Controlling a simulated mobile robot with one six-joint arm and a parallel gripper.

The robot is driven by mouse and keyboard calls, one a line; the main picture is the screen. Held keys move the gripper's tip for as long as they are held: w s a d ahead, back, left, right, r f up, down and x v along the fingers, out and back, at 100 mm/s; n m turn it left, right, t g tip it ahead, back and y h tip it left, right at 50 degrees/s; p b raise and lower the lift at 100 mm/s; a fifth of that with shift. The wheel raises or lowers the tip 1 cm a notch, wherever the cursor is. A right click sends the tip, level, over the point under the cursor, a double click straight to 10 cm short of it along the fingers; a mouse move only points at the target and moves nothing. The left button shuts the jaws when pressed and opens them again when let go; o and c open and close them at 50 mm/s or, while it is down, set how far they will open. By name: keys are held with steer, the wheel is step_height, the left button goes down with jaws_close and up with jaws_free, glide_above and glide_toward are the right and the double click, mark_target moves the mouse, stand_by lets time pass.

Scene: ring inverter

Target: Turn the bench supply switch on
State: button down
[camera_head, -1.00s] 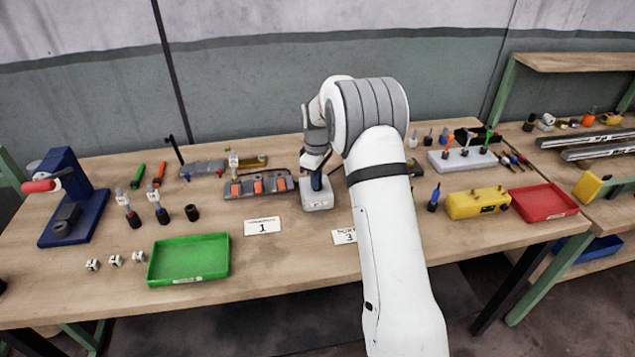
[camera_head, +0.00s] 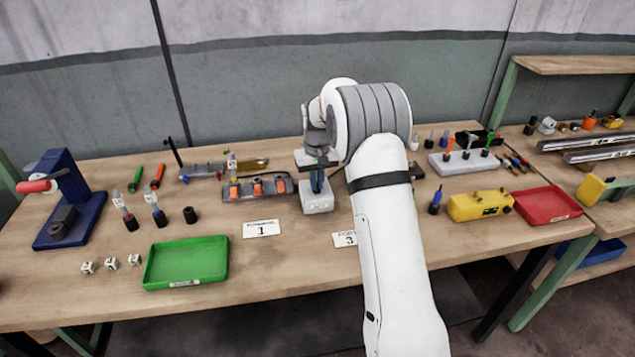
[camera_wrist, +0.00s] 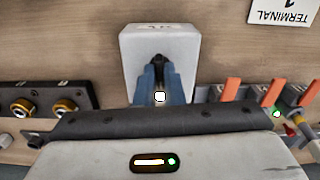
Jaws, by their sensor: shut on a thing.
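A light grey box (camera_head: 317,203) stands near the middle of the bench, behind the number cards; I take it to be the bench supply. In the wrist view the same box (camera_wrist: 187,38) has dark lettering on top, too small to read. A dark lever (camera_wrist: 158,62) rises from its near side. My gripper (camera_head: 317,184) points down over the box, its blue fingers low at the top of it. In the wrist view my gripper (camera_wrist: 160,80) is shut on the dark lever. The fingers hide much of the lever, and I cannot tell its switch position.
A block with orange levers (camera_head: 257,187) stands close to the left of the box. Cards 1 (camera_head: 262,229) and 3 (camera_head: 344,239) lie in front. A green tray (camera_head: 187,262) is front left. A yellow box (camera_head: 480,204) and red tray (camera_head: 545,203) are right.

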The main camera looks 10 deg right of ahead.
steer(key=shift+r+m, duration=0.1)
steer(key=shift+m, duration=0.5)
steer(key=c, duration=1.5)
jaws_free()
steer(key=shift+c, duration=0.2)
steer(key=shift+r+b, duration=0.45)
steer(key=shift+r, duration=3.4)
